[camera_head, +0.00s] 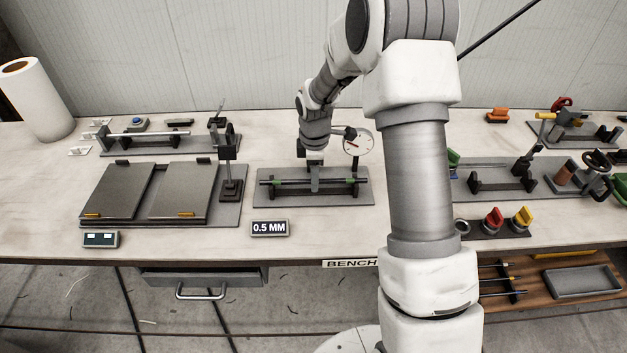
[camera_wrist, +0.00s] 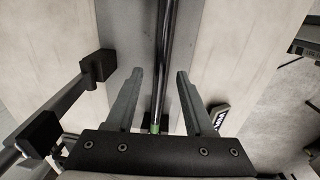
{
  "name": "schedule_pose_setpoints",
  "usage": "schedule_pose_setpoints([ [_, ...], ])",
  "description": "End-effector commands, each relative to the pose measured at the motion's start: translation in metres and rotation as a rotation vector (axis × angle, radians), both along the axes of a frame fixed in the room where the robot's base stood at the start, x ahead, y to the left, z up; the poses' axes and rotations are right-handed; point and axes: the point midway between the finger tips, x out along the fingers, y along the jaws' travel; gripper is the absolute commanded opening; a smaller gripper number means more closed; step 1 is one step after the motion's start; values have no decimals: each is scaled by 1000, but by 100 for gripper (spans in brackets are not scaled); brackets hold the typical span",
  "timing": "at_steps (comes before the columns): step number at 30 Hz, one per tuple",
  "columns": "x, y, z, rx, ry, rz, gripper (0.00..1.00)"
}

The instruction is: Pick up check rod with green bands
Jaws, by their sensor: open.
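The check rod with green bands (camera_head: 335,180) lies level across dark supports on a grey plate (camera_head: 283,200) in the middle of the bench. In the head view my gripper (camera_head: 315,188) is pointed down at the rod's middle and covers part of it. In the wrist view the dark shiny rod (camera_wrist: 166,60) runs between the two fingers of my gripper (camera_wrist: 160,73). A green band (camera_wrist: 155,128) shows near the gripper's base there. The fingers are apart, with a gap on both sides of the rod.
A dial gauge (camera_head: 357,143) stands close behind the rod at right. A 0.5 MM display (camera_head: 270,228) sits in front of the plate. Left are a two-panel fixture (camera_head: 180,192) and an upright stand (camera_head: 230,175). Another fixture (camera_head: 495,178) stands right.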

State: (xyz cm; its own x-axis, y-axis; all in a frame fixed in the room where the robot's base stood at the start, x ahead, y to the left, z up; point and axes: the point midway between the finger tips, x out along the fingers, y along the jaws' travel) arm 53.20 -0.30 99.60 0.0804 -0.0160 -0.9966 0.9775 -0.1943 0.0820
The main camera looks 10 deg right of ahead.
Motion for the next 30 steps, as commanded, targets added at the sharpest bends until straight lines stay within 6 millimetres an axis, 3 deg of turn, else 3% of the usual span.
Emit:
schedule_pose_setpoints([
  [5,0,0,0,0,0,0,52],
  [14,0,0,0,0,0,0,0],
  [30,1,0,7,1,-2,0,0],
])
